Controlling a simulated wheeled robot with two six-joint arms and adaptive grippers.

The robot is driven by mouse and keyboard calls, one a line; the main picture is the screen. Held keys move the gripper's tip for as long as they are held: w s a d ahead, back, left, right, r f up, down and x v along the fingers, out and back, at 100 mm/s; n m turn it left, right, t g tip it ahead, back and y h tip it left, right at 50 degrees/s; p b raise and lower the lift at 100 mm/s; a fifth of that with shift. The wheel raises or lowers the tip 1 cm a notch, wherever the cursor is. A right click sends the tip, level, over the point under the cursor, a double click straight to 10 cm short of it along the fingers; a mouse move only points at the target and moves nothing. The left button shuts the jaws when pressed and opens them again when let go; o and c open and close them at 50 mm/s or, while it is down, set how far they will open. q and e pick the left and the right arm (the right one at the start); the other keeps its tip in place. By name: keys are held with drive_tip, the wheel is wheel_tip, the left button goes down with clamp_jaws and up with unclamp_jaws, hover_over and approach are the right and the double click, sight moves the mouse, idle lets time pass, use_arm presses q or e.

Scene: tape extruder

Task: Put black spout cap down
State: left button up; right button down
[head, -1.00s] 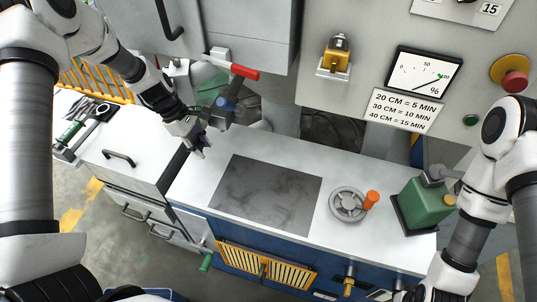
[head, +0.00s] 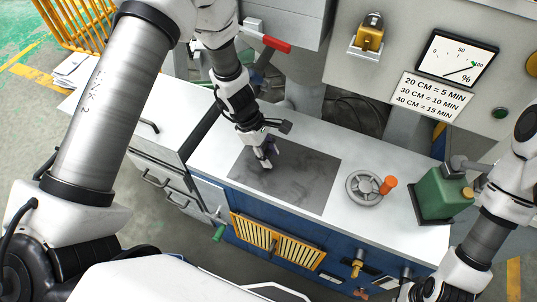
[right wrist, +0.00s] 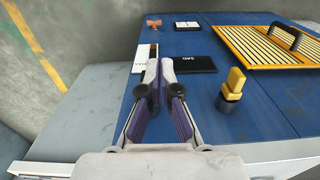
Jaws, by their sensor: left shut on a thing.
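My left gripper (head: 266,161) is low over the dark grey mat (head: 305,186) on the white worktop, near the mat's upper left part. Its fingers are closed on a small dark thing, taken to be the black spout cap, which is mostly hidden by the fingers. I cannot tell whether it touches the mat. A green can (head: 443,195) with a yellow cap stands at the right on a black tray. My right gripper (right wrist: 160,66) is shut, with its fingertips together and nothing visible between them, in front of the blue cabinet face.
A grey handwheel (head: 365,188) with an orange knob stands right of the mat. A red-handled lever (head: 277,44) is above the worktop. A yellow grille (head: 275,241) is on the blue front. The white worktop between mat and handwheel is clear.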

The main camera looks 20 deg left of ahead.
use_arm(q)
drive_tip(key=shift+w+a+f, duration=0.1)
drive_tip(key=shift+w+f, duration=0.1)
drive_tip(key=shift+f, duration=0.45)
drive_tip(key=shift+s+f, duration=0.1)
drive_tip(key=shift+s, duration=0.05)
drive_tip(key=o, duration=1)
drive_tip(key=shift+c, duration=0.2)
